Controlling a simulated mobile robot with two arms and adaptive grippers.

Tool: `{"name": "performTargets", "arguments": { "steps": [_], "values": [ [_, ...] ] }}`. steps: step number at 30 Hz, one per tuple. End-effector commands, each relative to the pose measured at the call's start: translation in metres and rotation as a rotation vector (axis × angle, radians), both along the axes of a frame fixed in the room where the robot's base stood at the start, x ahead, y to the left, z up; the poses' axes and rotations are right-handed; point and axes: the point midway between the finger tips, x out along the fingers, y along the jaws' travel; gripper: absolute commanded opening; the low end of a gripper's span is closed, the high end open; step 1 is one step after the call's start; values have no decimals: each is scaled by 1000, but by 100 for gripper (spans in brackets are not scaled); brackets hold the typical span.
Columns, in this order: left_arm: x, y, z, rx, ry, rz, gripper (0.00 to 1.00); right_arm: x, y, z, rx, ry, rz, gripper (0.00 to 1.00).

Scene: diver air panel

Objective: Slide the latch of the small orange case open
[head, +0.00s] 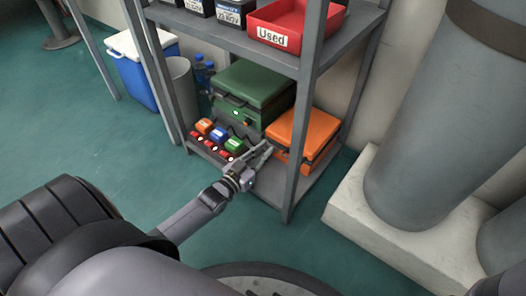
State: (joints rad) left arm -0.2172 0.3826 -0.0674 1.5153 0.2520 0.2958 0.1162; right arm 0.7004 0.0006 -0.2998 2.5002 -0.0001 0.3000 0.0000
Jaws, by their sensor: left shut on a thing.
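The small orange case (306,132) lies on the bottom shelf of a grey rack, at its right end, with its lid down. My left gripper (267,151) reaches in from the front left, its fingers at the left end of the case's front. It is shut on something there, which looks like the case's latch. The latch is too small and too covered by the fingers for me to tell its position. My right gripper is not in view.
A green case (253,85) stands left of the orange one. Small coloured boxes (218,133) sit at the shelf's left front. A rack post (301,120) rises in front of the orange case. A large grey cylinder (435,120) stands on a pale plinth at right. Floor in front is clear.

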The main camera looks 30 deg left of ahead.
Motion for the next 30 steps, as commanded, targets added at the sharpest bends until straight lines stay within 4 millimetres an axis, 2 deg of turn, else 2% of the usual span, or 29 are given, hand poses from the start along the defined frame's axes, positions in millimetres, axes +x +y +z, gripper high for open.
{"name": "performTargets", "arguments": {
  "steps": [7, 13, 21, 22, 30],
  "values": [
    [-1, -3, 1, -2, 1, 0, 0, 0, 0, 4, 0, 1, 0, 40],
    [-2, -21, 3, -3, 2, 0, 0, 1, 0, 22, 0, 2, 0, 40],
    [-3, -24, -1, 0, 1, -3, 0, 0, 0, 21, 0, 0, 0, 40],
    [-3, -24, -1, 0, 1, -4, 13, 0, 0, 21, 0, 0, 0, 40],
    [-2, -23, -1, -1, 1, -2, 31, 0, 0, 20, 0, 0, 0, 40]
  ]
}}
